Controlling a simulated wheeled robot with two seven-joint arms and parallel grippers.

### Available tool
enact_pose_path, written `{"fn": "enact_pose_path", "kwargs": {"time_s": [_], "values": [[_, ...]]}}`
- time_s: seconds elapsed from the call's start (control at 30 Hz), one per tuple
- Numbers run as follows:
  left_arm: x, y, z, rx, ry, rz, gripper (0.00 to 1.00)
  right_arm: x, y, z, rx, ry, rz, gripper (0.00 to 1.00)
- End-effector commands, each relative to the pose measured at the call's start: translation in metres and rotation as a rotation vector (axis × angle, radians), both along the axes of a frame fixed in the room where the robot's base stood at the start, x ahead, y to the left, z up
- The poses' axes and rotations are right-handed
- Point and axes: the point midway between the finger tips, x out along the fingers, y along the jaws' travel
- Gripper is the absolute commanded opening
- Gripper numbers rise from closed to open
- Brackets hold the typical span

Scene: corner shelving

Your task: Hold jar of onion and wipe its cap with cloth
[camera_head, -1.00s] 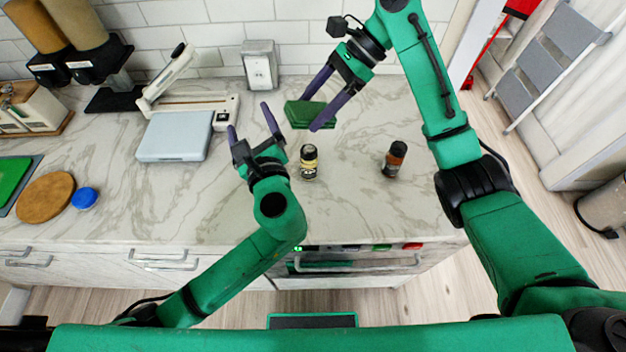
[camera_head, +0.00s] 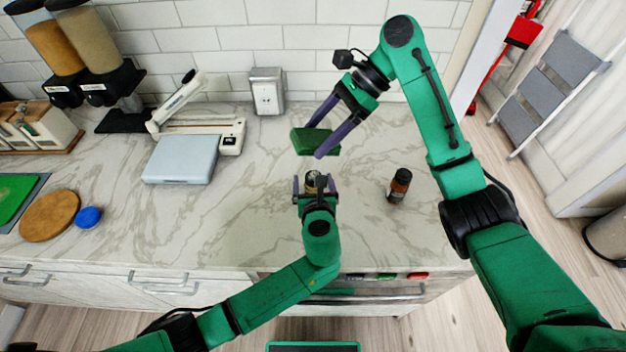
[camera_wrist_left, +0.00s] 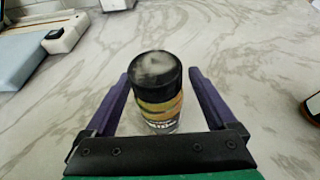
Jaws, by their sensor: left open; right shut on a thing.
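A small jar of onion with a black cap (camera_head: 312,177) stands upright on the marble counter, partly hidden by my left gripper in the head view. The jar, with a yellowish label band, also shows in the left wrist view (camera_wrist_left: 157,92). My left gripper (camera_head: 315,184) is open, with its purple fingers on either side of the jar; a gap shows between jar and fingers. My right gripper (camera_head: 319,143) is shut on the folded green cloth (camera_head: 313,141) and holds it above the counter, behind the jar.
A second jar with a reddish-brown label (camera_head: 399,186) stands to the right. A pale scale-like device (camera_head: 181,160) stands at the left, near a wooden board (camera_head: 50,214) and a blue disc (camera_head: 88,217).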

Motion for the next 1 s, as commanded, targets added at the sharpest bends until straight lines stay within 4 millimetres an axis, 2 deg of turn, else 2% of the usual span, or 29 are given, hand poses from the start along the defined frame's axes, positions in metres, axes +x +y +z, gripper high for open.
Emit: {"fn": "enact_pose_path", "kwargs": {"time_s": [0.1,0.3,0.37,0.4,0.53,0.57,0.87,0.9,0.93,1.0], "values": [[0.0062,0.0006,-0.0024,-0.002,0.001,0.001,0.91,0.0000,0.0001,0.0002,0.000,0.000,0.000,0.24],[0.0065,0.0008,-0.0026,-0.002,0.001,0.001,0.91,0.0000,0.0001,0.0002,0.000,0.000,0.000,0.24],[0.0065,0.0008,-0.0026,-0.002,0.000,0.001,0.71,0.0000,0.0001,0.0002,0.000,0.000,0.000,0.24],[0.0065,0.0008,-0.0026,-0.002,0.000,0.001,0.56,0.0000,0.0001,0.0002,0.000,0.000,0.000,0.24],[0.0064,0.0008,-0.0026,-0.001,0.000,0.000,0.06,0.0000,0.0001,0.0001,0.000,0.000,0.000,0.24],[0.0064,0.0009,-0.0026,-0.001,0.000,0.000,0.00,0.0000,0.0001,0.0001,0.000,0.000,0.000,0.24],[0.0062,0.0009,-0.0026,-0.001,0.000,0.000,0.00,0.0000,0.0000,0.0001,0.000,0.000,0.000,0.24],[0.0062,0.0009,-0.0026,-0.001,0.000,0.000,0.66,0.0000,0.0000,0.0001,0.000,0.000,0.000,0.24],[0.0062,0.0009,-0.0026,-0.001,0.000,0.000,0.78,0.0000,0.0000,0.0001,0.000,0.000,0.000,0.24],[0.0062,0.0009,-0.0026,-0.001,0.000,0.000,0.80,0.0000,0.0000,0.0001,0.000,0.000,0.000,0.24]]}}
